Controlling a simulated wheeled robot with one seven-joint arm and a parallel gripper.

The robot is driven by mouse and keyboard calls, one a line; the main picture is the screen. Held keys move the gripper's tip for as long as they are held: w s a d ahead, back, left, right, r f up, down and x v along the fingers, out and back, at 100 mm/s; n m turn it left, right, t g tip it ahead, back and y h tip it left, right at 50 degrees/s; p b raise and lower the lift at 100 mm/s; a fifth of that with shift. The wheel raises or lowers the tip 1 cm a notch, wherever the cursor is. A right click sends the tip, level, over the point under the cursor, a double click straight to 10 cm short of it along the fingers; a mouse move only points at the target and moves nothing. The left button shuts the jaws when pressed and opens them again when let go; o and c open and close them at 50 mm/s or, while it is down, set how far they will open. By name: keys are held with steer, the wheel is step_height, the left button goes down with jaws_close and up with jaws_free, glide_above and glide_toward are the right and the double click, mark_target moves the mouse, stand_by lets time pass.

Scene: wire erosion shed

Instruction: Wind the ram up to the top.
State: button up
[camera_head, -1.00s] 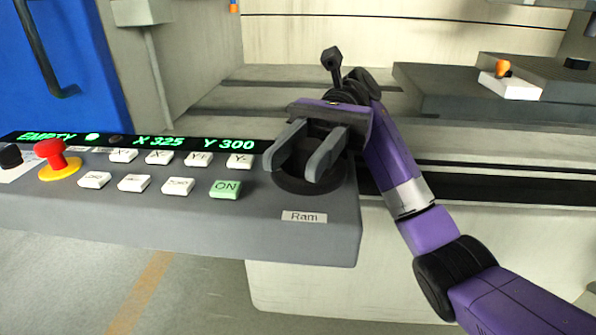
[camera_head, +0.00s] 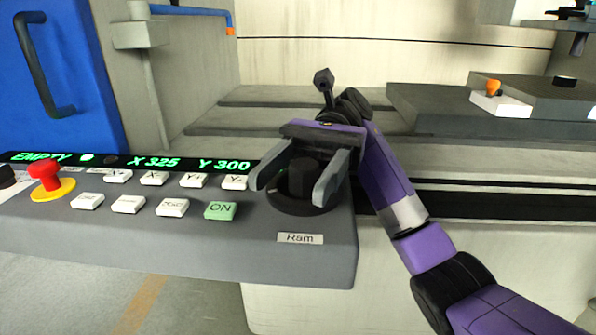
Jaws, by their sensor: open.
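The ram knob (camera_head: 301,180) is a dark round dial on the right end of the grey control panel (camera_head: 120,235), above a white label reading "Ram" (camera_head: 300,238). My gripper (camera_head: 292,183) is open, with one grey finger on each side of the knob's raised middle. A gap shows between the fingers and that middle part; I cannot tell whether either finger touches the dial. The ram head (camera_head: 578,40) seems to show in part at the top right, cut off by the picture's edge.
The panel display (camera_head: 180,163) reads EMPTY, X 325, Y 300. A red stop button (camera_head: 45,174), several white keys and a green ON key (camera_head: 220,210) lie left of my gripper. A dark block (camera_head: 440,112) with a white piece and orange knob (camera_head: 493,88) stands at right.

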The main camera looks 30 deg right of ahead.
mark_target(309, 160)
steer(key=shift+b+v, duration=1.4)
steer(key=shift+v, duration=2.4)
